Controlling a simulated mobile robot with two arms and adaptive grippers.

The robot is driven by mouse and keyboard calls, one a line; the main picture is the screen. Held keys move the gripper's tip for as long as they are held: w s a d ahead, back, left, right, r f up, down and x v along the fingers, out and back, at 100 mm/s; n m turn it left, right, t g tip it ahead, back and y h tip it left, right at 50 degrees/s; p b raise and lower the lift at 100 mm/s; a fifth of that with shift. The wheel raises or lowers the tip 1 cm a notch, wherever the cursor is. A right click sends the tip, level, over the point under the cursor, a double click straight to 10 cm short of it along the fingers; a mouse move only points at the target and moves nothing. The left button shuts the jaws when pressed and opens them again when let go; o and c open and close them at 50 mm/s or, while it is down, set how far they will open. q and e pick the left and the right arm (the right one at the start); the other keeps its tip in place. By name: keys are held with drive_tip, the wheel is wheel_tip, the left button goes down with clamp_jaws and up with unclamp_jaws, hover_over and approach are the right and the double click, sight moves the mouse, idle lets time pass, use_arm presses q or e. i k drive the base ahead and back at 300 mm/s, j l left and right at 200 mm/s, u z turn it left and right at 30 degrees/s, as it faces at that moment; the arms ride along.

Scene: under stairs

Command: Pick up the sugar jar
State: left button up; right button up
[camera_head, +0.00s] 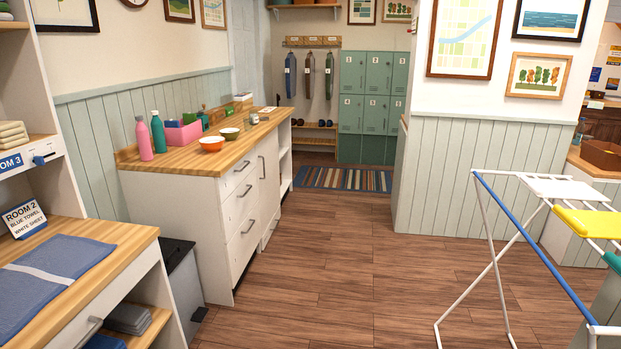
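A small greyish jar-like item (254,118) stands on the wooden counter (180,161), right of the bowls. It is too small to tell whether it is the sugar jar, and I read no sugar label anywhere. Neither of my grippers shows in the head view.
A pink bottle (144,139), a teal bottle (158,133) and a pink box (184,133) stand on the counter. A drying rack (535,250) stands at right, a bin (183,285) at left. The wooden floor (340,270) between is clear.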

sight(254, 114)
drive_tip(key=i+z, duration=0.1)
drive_tip(key=i, duration=0.9)
drive_tip(key=i+j+z, duration=0.1)
drive_tip(key=i, duration=0.95)
drive_tip(key=i+u, duration=0.15)
drive_tip(key=i, duration=0.5)
drive_tip(key=i+u, duration=0.2)
drive_tip(key=i, duration=0.45)
drive_tip(key=i+l+u, duration=0.15)
drive_tip(key=i, duration=0.5)
